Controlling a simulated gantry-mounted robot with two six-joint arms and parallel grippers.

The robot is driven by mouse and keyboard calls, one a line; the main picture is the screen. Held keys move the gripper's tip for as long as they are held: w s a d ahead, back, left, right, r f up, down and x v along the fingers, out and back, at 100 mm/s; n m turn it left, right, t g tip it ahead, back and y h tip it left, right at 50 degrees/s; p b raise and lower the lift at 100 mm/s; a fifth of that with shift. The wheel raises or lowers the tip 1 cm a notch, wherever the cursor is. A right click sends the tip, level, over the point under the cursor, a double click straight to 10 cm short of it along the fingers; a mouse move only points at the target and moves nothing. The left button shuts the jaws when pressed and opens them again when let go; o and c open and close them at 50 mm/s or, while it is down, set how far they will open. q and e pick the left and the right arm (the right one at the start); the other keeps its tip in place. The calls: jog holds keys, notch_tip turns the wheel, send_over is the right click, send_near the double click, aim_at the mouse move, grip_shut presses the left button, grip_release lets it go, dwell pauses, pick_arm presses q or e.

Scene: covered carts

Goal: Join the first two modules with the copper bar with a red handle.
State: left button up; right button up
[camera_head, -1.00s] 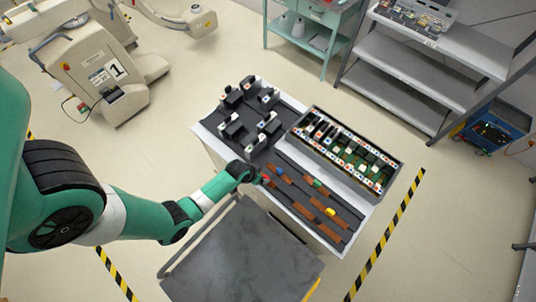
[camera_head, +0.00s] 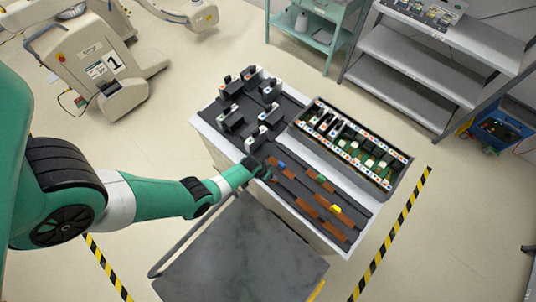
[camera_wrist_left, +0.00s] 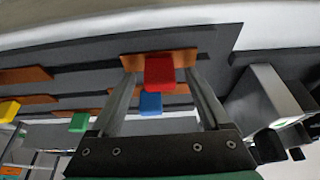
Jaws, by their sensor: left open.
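The red-handled copper bar (camera_wrist_left: 159,70) lies in a dark rack in the left wrist view. My left gripper (camera_wrist_left: 160,78) is open, with its fingers on either side of the red handle; I cannot tell if they touch it. In the head view my left gripper (camera_head: 265,173) is over the near-left end of the rack (camera_head: 300,210) and hides the red handle. The modules stand in a grey open box (camera_head: 392,192) at the right of the cart top, with pale and dark modules in its far-left half (camera_head: 328,122). My right gripper is not in view.
Copper bars with blue (camera_head: 282,164), green (camera_head: 321,178) and yellow (camera_head: 336,209) handles lie in the same rack. Several black modules (camera_head: 233,119) stand on a dark tray left of the box. A grey cart (camera_head: 240,255) stands in front. Shelves (camera_head: 420,80) stand behind.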

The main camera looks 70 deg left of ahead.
pick_arm(q)
grip_shut()
dwell(0.4)
